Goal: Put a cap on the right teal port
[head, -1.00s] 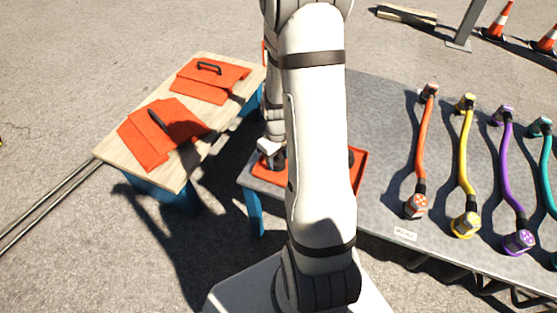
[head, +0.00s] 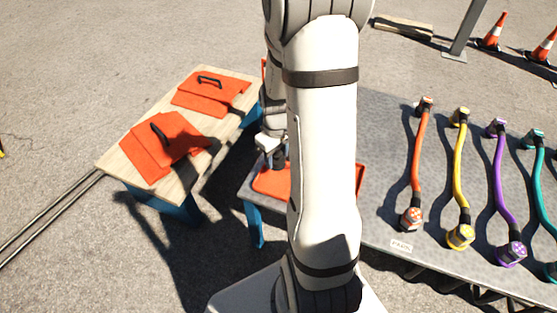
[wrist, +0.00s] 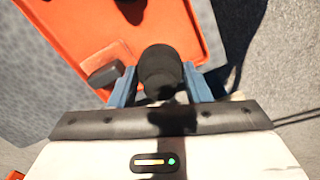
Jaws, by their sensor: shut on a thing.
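My gripper (wrist: 160,88) is shut on a black round cap (wrist: 160,65), held between its two blue fingers over an orange tray (wrist: 62,22). In the head view my gripper (head: 272,150) and the dark cap (head: 279,159) are at the left end of the grey table, partly behind my arm. The teal cable (head: 546,185) lies at the far right of the head view. Its upper end (head: 535,138) is in view and its lower end is cut off by the picture edge. I cannot tell a right teal port apart here.
Orange, yellow and purple cables (head: 498,185) lie on the grey table (head: 385,190) left of the teal one. A wooden bench (head: 113,162) with orange covers (head: 160,150) stands to the left. A dark block (wrist: 103,76) lies in the tray.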

